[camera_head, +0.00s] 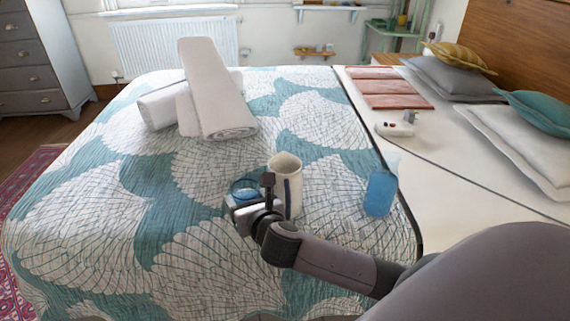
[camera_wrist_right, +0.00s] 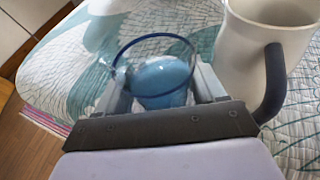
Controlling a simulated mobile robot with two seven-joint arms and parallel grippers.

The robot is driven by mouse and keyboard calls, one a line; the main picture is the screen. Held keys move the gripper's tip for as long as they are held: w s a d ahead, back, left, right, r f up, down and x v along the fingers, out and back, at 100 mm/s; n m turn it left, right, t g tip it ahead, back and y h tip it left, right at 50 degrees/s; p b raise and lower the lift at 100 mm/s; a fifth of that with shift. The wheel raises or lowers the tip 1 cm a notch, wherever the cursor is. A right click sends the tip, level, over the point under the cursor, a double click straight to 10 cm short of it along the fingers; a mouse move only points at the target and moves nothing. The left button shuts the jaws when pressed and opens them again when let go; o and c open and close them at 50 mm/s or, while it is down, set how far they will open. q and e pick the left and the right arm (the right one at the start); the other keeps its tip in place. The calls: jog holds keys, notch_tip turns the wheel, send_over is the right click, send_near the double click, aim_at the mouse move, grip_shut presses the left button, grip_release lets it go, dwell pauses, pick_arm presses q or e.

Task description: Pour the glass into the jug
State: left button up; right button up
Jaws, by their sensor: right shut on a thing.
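The glass (camera_wrist_right: 152,50), clear with a blue rim and blue liquid inside, is gripped between the fingers of my right gripper (camera_wrist_right: 162,92). In the head view the glass (camera_head: 243,185) is seen over the bed, just left of the jug. The jug (camera_head: 284,167) is cream-white with a dark blue handle and stands upright on the bedspread; its mouth faces up. In the right wrist view the jug (camera_wrist_right: 245,45) is close at the right, its handle towards the gripper. Whether glass and jug touch I cannot tell. My left gripper is out of view.
A blue tumbler-like vessel (camera_head: 380,193) stands right of the jug near the bedspread's edge. Rolled white towels (camera_head: 212,95) lie farther back left. A small white object (camera_head: 395,129), red folded cloths (camera_head: 390,87) and pillows are to the right. The bedspread left of the glass is clear.

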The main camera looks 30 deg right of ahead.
jog(key=shift+w+d+r+m+g+y+b, duration=0.15)
jog(key=shift+d+r+m+g+y+b, duration=0.15)
jog(key=shift+d+r+m+y+b, duration=0.5)
jog(key=shift+m+y, duration=0.3)
jog(key=shift+m, duration=0.5)
jog(key=r+p, duration=0.2)
jog(key=r, duration=0.1)
jog(key=r+p, duration=0.1)
jog(key=r, duration=0.1)
jog(key=shift+w+d+r+p, duration=0.1)
jog(key=shift+d+p, duration=0.25)
jog(key=shift+p, duration=0.05)
jog(key=shift+d+r+m+g+y, duration=0.3)
jog(key=shift+d+r+m+y, duration=0.1)
jog(key=shift+r, duration=0.2)
jog(key=shift+w+d+r+m+y+b, duration=0.15)
jog(key=shift+m+y+b, duration=0.2)
jog(key=shift+b, duration=0.4)
jog(key=shift+m+y+b, duration=0.55)
jog(key=shift+m+b, duration=0.1)
jog(key=shift+b, duration=0.2)
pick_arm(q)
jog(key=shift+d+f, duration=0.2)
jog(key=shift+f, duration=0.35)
pick_arm(e)
jog(key=shift+f, duration=0.2)
pick_arm(q)
jog(key=shift+b, duration=0.35)
pick_arm(e)
jog(key=shift+m, duration=0.3)
